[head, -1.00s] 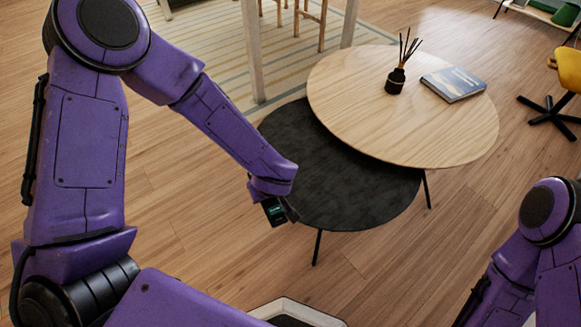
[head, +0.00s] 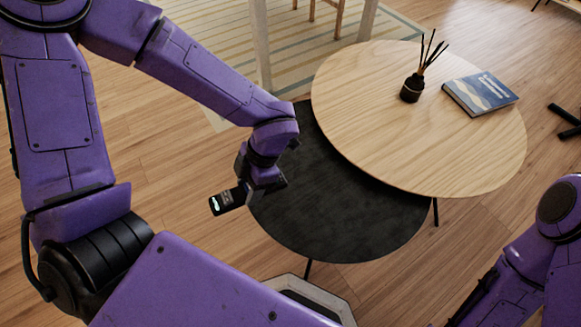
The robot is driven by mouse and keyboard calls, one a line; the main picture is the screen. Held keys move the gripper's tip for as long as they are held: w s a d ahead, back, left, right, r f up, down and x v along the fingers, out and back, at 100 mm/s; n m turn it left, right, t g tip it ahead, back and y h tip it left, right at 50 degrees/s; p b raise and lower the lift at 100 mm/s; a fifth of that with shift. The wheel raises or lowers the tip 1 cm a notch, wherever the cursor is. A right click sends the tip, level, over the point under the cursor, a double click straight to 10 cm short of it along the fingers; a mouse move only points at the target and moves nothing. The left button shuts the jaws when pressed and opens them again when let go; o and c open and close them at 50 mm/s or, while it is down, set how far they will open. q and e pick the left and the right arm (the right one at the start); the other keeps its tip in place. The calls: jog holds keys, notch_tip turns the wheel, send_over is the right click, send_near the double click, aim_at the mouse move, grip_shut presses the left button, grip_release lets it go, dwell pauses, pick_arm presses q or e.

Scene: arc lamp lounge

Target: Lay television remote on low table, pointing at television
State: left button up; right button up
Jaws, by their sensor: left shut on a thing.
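My left gripper (head: 258,184) is at the left edge of the low table, shut on a slim black object that I take for the television remote (head: 229,199). The remote sticks out to the left of the jaws, a pale mark at its end; the rest is hidden by the gripper. The low table has a round pale wood top (head: 400,150) and a round black top (head: 330,205) set partly under it. The held remote appears over the floor just left of the black top, apart from it. My right gripper is out of view; only its arm shows. No television is visible.
A black reed diffuser (head: 412,88) and a blue book (head: 480,93) stand on the far part of the wood top. The exposed black top is bare. A striped rug (head: 330,70) with furniture legs lies behind.

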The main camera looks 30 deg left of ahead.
pick_arm(q)
jog(key=w+f+b, duration=0.1)
jog(key=w+f, duration=0.2)
jog(key=w, duration=0.1)
jog(key=w+d+f+b, duration=0.1)
jog(key=w+f+b, duration=0.1)
jog(key=w+f, duration=0.1)
jog(key=w+f+b, duration=0.1)
jog(key=w+f, duration=0.1)
jog(key=w, duration=0.3)
jog(key=shift+w+d+f, duration=0.15)
jog(key=shift+d+f, duration=0.25)
jog(key=shift+w+f+b, duration=0.25)
jog(key=shift+b, duration=0.05)
jog(key=shift+w+f+b, duration=0.15)
jog(key=shift+f+b, duration=0.15)
jog(key=shift+f, duration=0.6)
jog(key=shift+w+f+b, duration=0.1)
jog(key=shift+f+b, duration=0.15)
jog(key=shift+f, duration=0.6)
jog(key=shift+f, duration=0.15)
jog(key=o, duration=1.1)
jog(key=shift+o, duration=0.2)
